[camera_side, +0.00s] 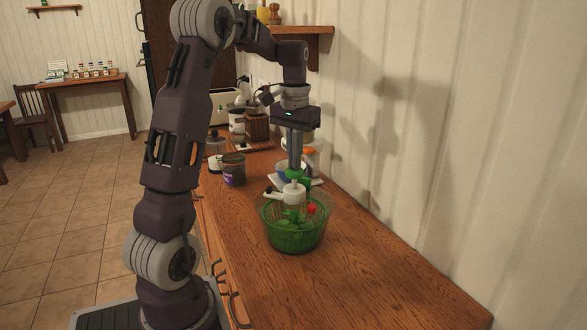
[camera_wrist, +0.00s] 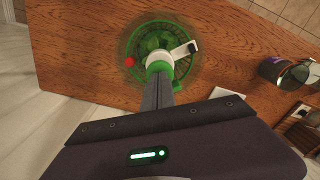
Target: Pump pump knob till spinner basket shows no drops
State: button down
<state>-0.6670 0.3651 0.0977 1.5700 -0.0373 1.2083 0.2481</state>
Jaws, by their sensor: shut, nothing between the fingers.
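The salad spinner (camera_side: 293,232) stands on the wooden counter, a clear bowl with a green spinner basket (camera_side: 290,238) inside. It also shows in the wrist view (camera_wrist: 138,65). Green leaves and a red piece show in the basket. Drops are too small to make out.
A dark jar (camera_side: 233,170) stands on the counter behind and left of the spinner; it is at right in the wrist view (camera_wrist: 285,70). A white plate (camera_side: 312,182) and other kitchenware stand behind. The wall is close at right. The front counter (camera_side: 370,280) is clear.

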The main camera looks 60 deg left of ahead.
jog(key=shift+f, duration=1.5)
jog(key=shift+r, duration=1.55)
notch_tip(320, 180, up, 6)
jog(key=shift+r, duration=0.5)
